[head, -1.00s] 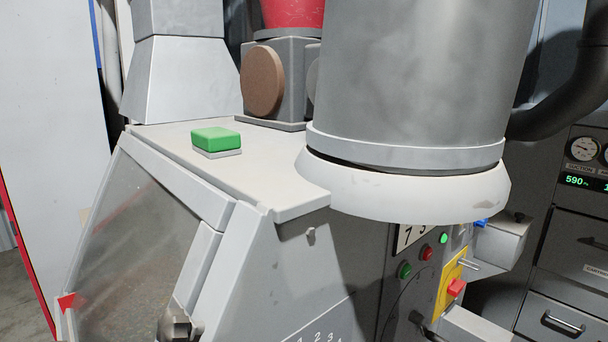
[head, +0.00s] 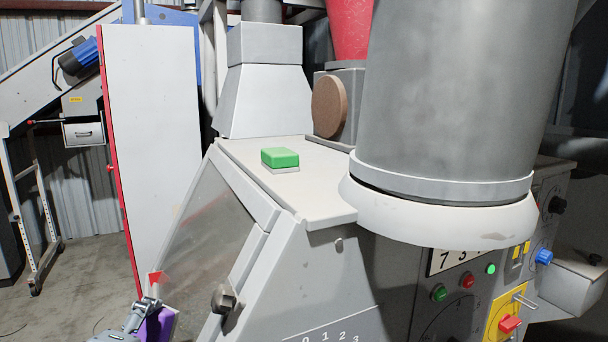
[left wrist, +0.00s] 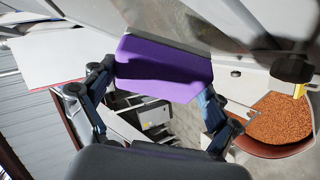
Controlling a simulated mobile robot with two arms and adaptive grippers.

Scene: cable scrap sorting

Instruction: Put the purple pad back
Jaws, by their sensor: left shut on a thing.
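The purple pad (left wrist: 165,68) is held between the two fingers of my left gripper (left wrist: 158,95) in the left wrist view, filling the gap between them. In the head view the pad (head: 157,324) shows at the bottom, left of the machine's slanted window, with my left gripper (head: 146,304) on it. A green pad (head: 280,157) on a grey base lies on the machine's flat top ledge (head: 310,205), well above and right of the purple pad. My right gripper is not in view.
A large grey cylinder (head: 445,100) overhangs the ledge's right side. A brown disc (head: 329,107) stands behind the ledge. The control panel has a red switch (head: 510,324) and a blue knob (head: 544,257). In the left wrist view, a bowl of orange granules (left wrist: 280,120) is at right.

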